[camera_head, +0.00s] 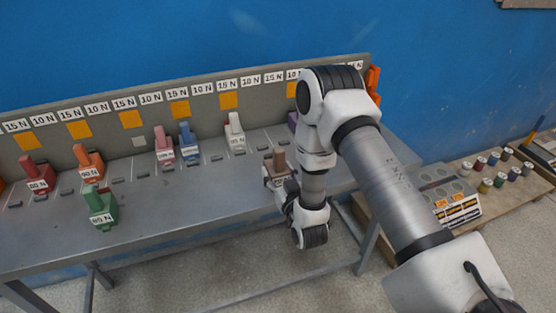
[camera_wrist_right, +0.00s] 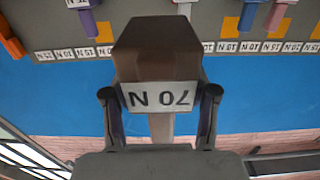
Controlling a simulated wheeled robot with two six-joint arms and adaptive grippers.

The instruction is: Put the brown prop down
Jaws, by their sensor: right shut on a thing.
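The brown prop (camera_head: 279,158) shows in the head view near the table's front edge, partly hidden by my right gripper (camera_head: 279,177). In the right wrist view the brown prop (camera_wrist_right: 155,50) fills the middle, with an upside-down "70 N" label. The two fingers of my right gripper (camera_wrist_right: 158,97) are shut on it, one on each side. I cannot tell whether its base touches the table. My left gripper is not in view.
The grey table (camera_head: 190,205) carries other props: red (camera_head: 38,177), orange (camera_head: 88,163), green (camera_head: 101,210), pink (camera_head: 163,146), blue (camera_head: 187,141), white (camera_head: 235,132) and purple (camera_head: 292,121). A back panel bears force labels and orange squares. Bare tabletop lies left of my gripper.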

